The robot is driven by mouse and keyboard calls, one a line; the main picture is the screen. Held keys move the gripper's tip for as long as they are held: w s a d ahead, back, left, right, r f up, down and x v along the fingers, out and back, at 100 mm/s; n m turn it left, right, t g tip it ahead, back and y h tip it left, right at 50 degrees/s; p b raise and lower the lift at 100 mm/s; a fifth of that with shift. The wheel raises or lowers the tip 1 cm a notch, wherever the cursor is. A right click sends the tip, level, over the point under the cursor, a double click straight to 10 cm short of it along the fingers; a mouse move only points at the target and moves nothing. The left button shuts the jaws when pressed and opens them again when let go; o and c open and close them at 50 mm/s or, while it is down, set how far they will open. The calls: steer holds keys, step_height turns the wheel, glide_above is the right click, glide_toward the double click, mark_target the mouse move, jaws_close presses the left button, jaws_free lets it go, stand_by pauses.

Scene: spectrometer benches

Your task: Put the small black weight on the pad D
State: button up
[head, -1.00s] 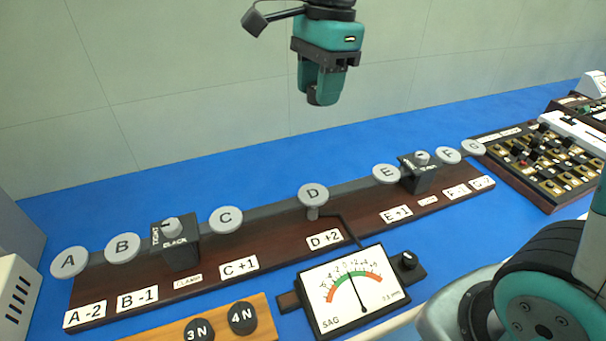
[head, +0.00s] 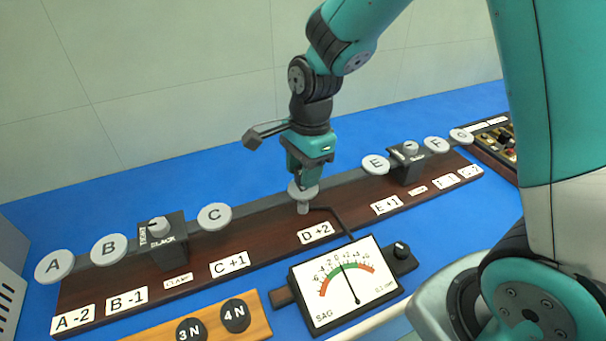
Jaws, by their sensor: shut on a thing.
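My gripper (head: 304,180) points down with its fingertips right at the grey round pad D (head: 294,195), in the middle of the long dark rail. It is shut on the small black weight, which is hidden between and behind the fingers. I cannot tell whether the weight touches the pad. The gripper covers the pad's letter and much of its top. The label D +2 (head: 317,232) lies on the base board in front of it.
Pad C (head: 214,216) and pad E (head: 375,165) flank pad D. Black clamps (head: 171,254) and (head: 408,169) stand on the rail. The SAG meter (head: 345,284) is in front, its needle near zero. A wooden holder (head: 262,324) carries 3 N and 4 N weights.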

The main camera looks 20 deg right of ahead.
steer(key=shift+f, duration=0.75)
steer(key=shift+f, duration=0.2)
steer(key=o, duration=1)
steer(key=shift+o, duration=0.2)
steer(key=shift+r, duration=0.2)
